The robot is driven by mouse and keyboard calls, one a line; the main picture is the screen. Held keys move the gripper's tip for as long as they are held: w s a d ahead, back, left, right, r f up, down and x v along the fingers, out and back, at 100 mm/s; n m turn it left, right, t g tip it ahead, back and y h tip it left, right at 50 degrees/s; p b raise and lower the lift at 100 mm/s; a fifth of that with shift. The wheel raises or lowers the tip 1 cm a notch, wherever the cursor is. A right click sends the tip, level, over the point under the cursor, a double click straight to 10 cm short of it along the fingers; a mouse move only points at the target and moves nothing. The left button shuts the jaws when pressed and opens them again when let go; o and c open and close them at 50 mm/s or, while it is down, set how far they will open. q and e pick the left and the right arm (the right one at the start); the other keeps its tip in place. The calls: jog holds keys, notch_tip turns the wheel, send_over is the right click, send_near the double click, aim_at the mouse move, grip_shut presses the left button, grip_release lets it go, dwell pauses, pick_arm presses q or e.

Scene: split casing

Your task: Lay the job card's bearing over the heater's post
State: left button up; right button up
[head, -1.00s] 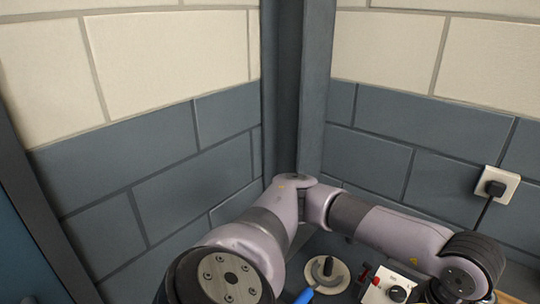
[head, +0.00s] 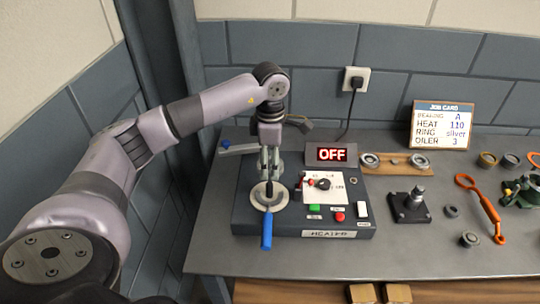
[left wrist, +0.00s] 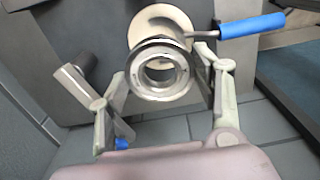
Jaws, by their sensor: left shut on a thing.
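The job card (head: 441,125) reads bearing A, heat 110, ring silver, oiler 3. The heater (head: 310,232) is a dark box with a cream round plate (head: 283,196) and a blue-handled lever (head: 267,232). My left gripper (head: 268,178) is above that plate, pointing down. In the left wrist view it is shut on a silver bearing (left wrist: 160,86), with the cream plate (left wrist: 160,14) and blue handle (left wrist: 252,26) behind. I cannot make out the post or whether the bearing is around it. My right gripper is not in view.
The heater's display (head: 332,154) reads OFF. A wooden rack (head: 395,169) with bearings stands behind a black block with a post (head: 409,207). An orange tool (head: 481,208) and loose rings lie at the right. The grey bench front (head: 420,255) is clear.

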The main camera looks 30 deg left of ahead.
pick_arm(q)
jog(key=shift+s+a+f, duration=0.1)
jog(key=shift+a+f, duration=0.05)
jog(key=shift+f, duration=0.05)
jog(key=shift+f+b, duration=0.55)
jog(key=shift+f, duration=0.05)
jog(key=shift+f+b, duration=0.5)
jog(key=shift+f, duration=0.45)
jog(key=shift+r, duration=0.1)
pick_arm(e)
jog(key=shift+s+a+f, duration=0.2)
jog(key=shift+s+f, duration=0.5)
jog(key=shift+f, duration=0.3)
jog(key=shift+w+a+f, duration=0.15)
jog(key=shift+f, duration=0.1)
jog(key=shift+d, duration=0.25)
pick_arm(q)
jog(key=shift+b, duration=0.3)
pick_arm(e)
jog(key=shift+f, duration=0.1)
